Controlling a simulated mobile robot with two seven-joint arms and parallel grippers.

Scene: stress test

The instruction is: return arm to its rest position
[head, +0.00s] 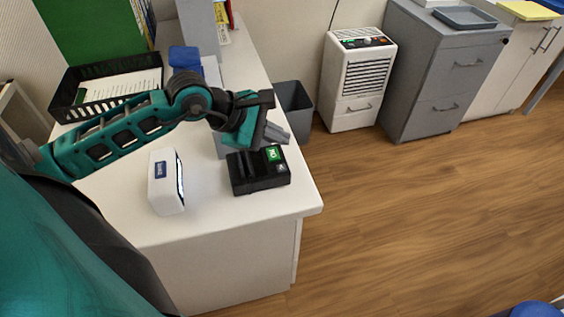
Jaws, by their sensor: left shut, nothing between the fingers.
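My left arm comes in from the left and reaches across the white desk (225,222). My left gripper (285,135) is shut and empty, at the far end of the teal arm. It sits above the desk's right part, just behind and above a black device (245,182) with a green label. I cannot tell whether the gripper touches that device. My right gripper is not in view.
A white box-shaped device (161,181) stands on the desk below my arm. A black tray (146,83) with paper lies behind it. A grey bin (297,112), a white heater-like unit (352,85) and grey drawers (437,85) stand beyond. The wooden floor at right is mostly clear.

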